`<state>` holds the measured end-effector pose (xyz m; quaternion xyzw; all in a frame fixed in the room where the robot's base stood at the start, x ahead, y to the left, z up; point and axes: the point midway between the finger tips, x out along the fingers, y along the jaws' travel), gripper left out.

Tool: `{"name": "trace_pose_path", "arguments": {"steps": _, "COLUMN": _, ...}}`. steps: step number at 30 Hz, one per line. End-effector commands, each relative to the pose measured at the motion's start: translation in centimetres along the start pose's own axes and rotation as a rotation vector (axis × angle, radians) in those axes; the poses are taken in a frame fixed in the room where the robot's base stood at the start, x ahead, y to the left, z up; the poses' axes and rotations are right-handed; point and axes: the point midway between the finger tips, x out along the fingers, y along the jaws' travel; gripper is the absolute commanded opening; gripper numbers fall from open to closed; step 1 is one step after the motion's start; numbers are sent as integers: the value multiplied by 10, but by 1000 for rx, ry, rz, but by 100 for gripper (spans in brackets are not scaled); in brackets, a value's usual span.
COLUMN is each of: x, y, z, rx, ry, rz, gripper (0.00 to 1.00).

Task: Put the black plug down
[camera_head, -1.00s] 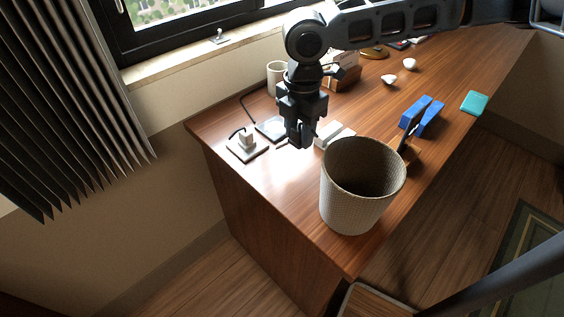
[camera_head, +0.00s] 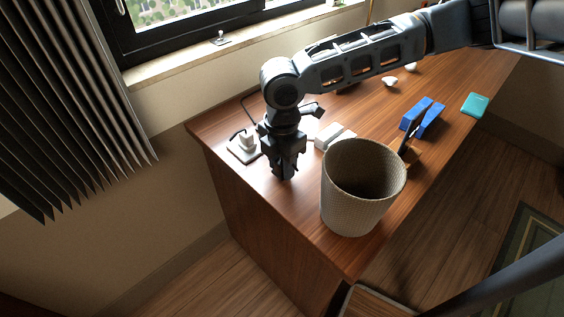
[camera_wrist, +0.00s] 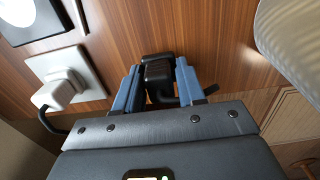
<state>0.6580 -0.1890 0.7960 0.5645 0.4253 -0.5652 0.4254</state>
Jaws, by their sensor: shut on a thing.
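The black plug (camera_wrist: 158,75) shows in the wrist view between the two blue-grey fingers of my gripper (camera_wrist: 160,90). My gripper is shut on it, and a short dark piece of cord shows beside the plug. In the head view my gripper (camera_head: 284,176) points down over the near left part of the wooden desk (camera_head: 246,188), left of the woven bin. The plug cannot be made out there. I cannot tell whether the plug touches the desk top.
A woven bin (camera_head: 350,212) stands close to the right of my gripper. A socket plate with a white plug (camera_head: 246,142) lies to the left. A white block (camera_head: 333,136), blue blocks (camera_head: 428,120) and a teal box (camera_head: 475,104) lie farther right. Bare desk lies in front of my gripper.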

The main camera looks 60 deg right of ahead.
Motion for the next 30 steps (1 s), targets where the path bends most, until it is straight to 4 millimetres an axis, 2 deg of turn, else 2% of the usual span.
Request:
{"name": "trace_pose_path", "arguments": {"steps": 16, "x": 12, "y": 0, "z": 0, "rx": 0, "ry": 0, "rz": 1, "gripper": 0}}
{"name": "trace_pose_path", "arguments": {"steps": 17, "x": 12, "y": 0, "z": 0, "rx": 0, "ry": 0, "rz": 0, "gripper": 42}}
{"name": "trace_pose_path", "arguments": {"steps": 24, "x": 12, "y": 0, "z": 0, "rx": 0, "ry": 0, "rz": 0, "gripper": 65}}
{"name": "trace_pose_path", "arguments": {"steps": 30, "x": 11, "y": 0, "z": 0, "rx": 0, "ry": 0, "rz": 0, "gripper": 65}}
